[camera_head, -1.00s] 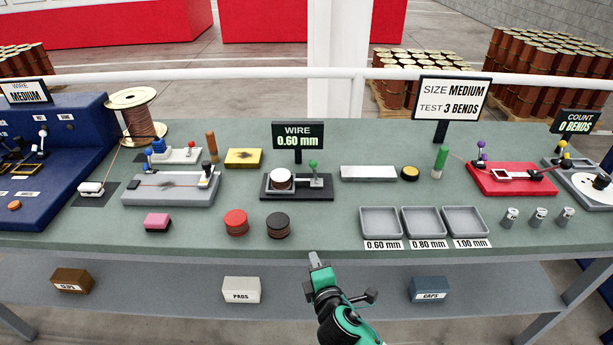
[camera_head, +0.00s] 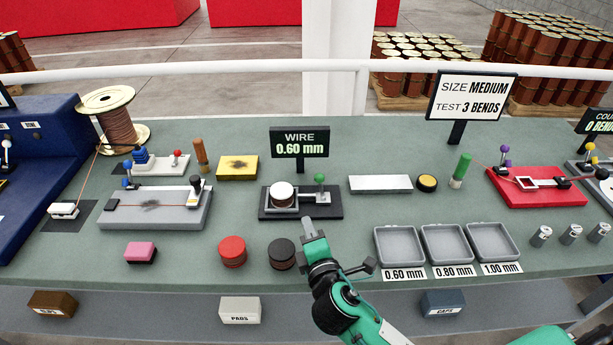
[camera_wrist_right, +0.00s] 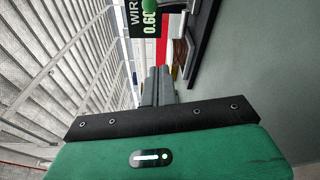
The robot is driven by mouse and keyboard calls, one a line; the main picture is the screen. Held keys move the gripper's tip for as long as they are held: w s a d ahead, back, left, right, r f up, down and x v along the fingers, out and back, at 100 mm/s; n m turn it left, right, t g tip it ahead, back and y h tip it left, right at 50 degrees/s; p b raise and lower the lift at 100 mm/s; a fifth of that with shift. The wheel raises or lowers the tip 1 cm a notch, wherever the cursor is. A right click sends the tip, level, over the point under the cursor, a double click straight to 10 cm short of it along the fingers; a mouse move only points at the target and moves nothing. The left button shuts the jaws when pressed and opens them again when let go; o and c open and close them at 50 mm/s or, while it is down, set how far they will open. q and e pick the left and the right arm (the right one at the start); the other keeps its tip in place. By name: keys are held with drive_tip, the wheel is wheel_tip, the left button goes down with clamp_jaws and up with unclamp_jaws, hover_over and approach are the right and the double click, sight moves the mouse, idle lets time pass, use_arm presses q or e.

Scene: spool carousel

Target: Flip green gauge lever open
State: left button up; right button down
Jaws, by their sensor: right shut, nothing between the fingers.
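The wire gauge (camera_head: 270,211) is a dark base with a white-topped round part and a grey block, in the middle of the table. Its green lever (camera_head: 320,180) stands upright at the base's right side. The green knob also shows at the top edge of the right wrist view (camera_wrist_right: 150,6). My right gripper (camera_head: 308,226) is shut and empty, just in front of the gauge and apart from the lever. Its closed fingers (camera_wrist_right: 158,78) point toward the gauge side in the wrist view. My left gripper is not in view.
A black sign (camera_head: 300,142) reading 0.60 mm stands behind the gauge. A dark round pad (camera_head: 281,254) and a red one (camera_head: 232,251) lie left of my gripper. Grey trays (camera_head: 399,246) are to its right. A pale bar (camera_head: 380,184) lies right of the gauge.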

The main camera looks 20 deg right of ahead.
sight(321, 186)
drive_tip(key=shift+w, duration=0.15)
drive_tip(key=shift+r, duration=0.15)
drive_tip(key=shift+s+r, duration=0.1)
drive_tip(key=shift+s, duration=0.25)
drive_tip(key=shift+w, duration=0.3)
drive_tip(key=w+p, duration=0.1)
drive_tip(key=w, duration=0.4)
drive_tip(key=shift+d, duration=0.15)
drive_tip(key=w, duration=0.2)
drive_tip(key=w+p, duration=0.1)
drive_tip(key=w, duration=0.2)
drive_tip(key=shift+d+f+p, duration=0.1)
drive_tip(key=shift+f+p, duration=0.1)
drive_tip(key=shift+p, duration=0.1)
drive_tip(key=d, duration=0.1)
drive_tip(key=d+p, duration=0.1)
drive_tip(key=shift+w+d+r, duration=0.15)
drive_tip(key=shift+d+r, duration=0.1)
drive_tip(key=shift+d, duration=0.7)
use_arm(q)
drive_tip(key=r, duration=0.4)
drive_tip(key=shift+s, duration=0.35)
use_arm(e)
drive_tip(key=shift+w, duration=0.1)
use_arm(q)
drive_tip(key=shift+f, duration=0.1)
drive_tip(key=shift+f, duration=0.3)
use_arm(e)
drive_tip(key=shift+d+m, duration=0.15)
drive_tip(key=shift+m, duration=0.15)
